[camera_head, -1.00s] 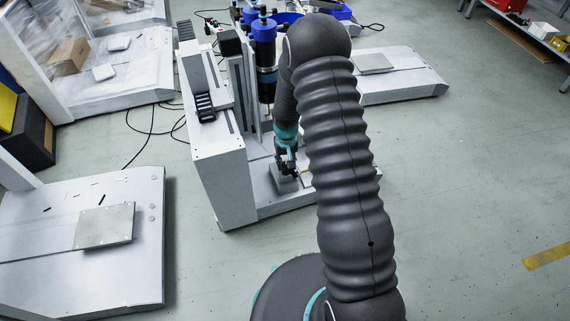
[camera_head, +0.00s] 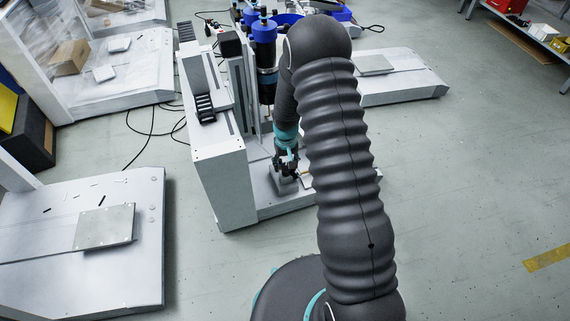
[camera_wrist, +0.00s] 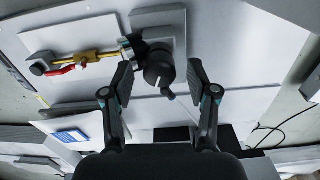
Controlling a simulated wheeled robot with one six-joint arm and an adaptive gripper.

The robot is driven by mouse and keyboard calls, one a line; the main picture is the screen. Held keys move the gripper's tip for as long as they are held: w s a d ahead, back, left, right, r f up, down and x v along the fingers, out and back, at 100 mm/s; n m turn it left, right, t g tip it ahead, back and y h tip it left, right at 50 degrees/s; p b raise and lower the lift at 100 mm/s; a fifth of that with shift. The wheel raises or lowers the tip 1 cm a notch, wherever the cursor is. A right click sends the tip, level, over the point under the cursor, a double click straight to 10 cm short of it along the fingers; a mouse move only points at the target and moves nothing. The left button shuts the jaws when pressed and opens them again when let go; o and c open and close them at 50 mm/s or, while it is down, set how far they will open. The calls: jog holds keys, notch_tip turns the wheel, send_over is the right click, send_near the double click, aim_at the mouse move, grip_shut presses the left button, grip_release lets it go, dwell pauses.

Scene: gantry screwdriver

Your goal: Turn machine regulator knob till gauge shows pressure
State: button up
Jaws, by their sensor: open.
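The regulator knob (camera_wrist: 158,70) is a dark round cap with a light mark on its face, seen in the wrist view on a grey block (camera_wrist: 166,33). My gripper (camera_wrist: 161,84) is open, with one finger on each side of the knob and visible gaps between. In the head view my gripper (camera_head: 285,163) is small, low at the machine (camera_head: 222,165), and partly hidden by my arm. A brass fitting with a red lever (camera_wrist: 64,70) joins the block from the left. I cannot make out a gauge face or reading.
A blue-and-white label or screen (camera_wrist: 72,136) lies at lower left in the wrist view. Cables (camera_wrist: 268,130) run at the right. In the head view, a low platform with a metal plate (camera_head: 105,226) stands at left, and open floor (camera_head: 460,170) lies at right.

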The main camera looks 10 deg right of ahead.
aim_at(287, 167)
notch_tip(287, 167, up, 12)
dwell(0.5)
dwell(0.4)
jog(key=s+r+t+p, duration=0.1)
jog(key=s+r+t, duration=0.4)
jog(key=s+r, duration=2.5)
jog(key=shift+s+r+t+p, duration=0.2)
jog(key=shift+s+t+p, duration=0.1)
jog(key=shift+p, duration=0.1)
jog(key=shift+a, duration=0.1)
